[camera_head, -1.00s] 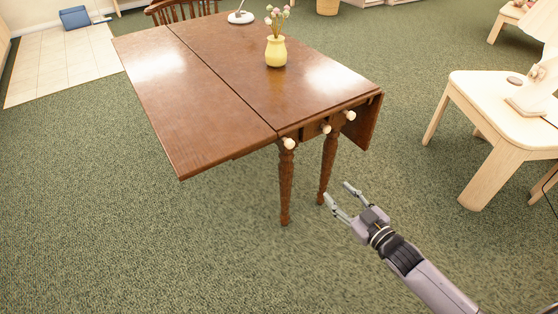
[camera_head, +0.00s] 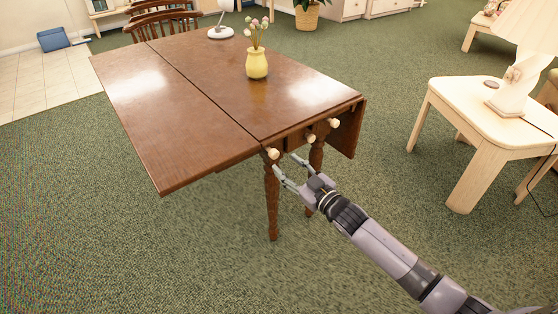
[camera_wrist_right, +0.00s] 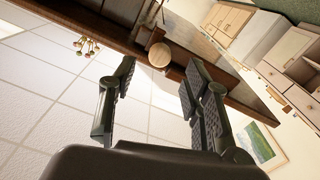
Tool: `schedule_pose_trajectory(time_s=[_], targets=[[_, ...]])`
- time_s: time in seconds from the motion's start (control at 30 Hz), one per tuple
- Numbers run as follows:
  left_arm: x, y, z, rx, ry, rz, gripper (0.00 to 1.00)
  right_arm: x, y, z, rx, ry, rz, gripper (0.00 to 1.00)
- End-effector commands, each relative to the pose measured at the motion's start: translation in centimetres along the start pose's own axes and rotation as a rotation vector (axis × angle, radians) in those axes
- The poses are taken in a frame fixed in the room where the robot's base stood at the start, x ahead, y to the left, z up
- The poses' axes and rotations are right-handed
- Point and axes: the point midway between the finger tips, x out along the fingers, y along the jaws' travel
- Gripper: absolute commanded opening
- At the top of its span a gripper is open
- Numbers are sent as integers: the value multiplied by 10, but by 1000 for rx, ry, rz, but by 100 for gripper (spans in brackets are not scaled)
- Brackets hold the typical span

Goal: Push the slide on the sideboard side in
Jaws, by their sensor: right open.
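The brown drop-leaf table (camera_head: 215,95) has three pale round knobs along its near end: a left knob (camera_head: 273,153), a middle knob (camera_head: 310,138) and a right knob (camera_head: 334,123). The left leaf is up; the right leaf (camera_head: 346,132) hangs down. My right gripper (camera_head: 285,161) is open and empty just below the table's edge, near the left and middle knobs. In the right wrist view a round knob (camera_wrist_right: 160,55) shows beyond the open fingers, between their tips; I cannot tell which knob it is. My left gripper is out of view.
A yellow vase (camera_head: 257,64) with flowers and a white lamp base (camera_head: 220,32) stand on the table. A pale side table (camera_head: 455,100) with a lamp is at the right. White drawers (camera_head: 385,6) are at the back. Green carpet is clear around the table's near end.

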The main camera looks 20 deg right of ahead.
Motion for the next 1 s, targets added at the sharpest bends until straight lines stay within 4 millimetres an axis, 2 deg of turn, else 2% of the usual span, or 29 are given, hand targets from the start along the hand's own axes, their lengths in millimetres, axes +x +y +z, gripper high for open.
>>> schedule_pose_trajectory(time_s=[0.1, 0.33, 0.7, 1.0], targets=[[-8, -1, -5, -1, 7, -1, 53, 21, 0, 0, 0, 2, 1, 44], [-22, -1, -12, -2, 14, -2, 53, 44, 0, 1, 1, 0, 0, 44], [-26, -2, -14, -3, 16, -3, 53, 49, 0, 0, 0, -1, 0, 44], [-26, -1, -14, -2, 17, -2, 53, 49, 0, 0, 0, -1, 0, 25]])
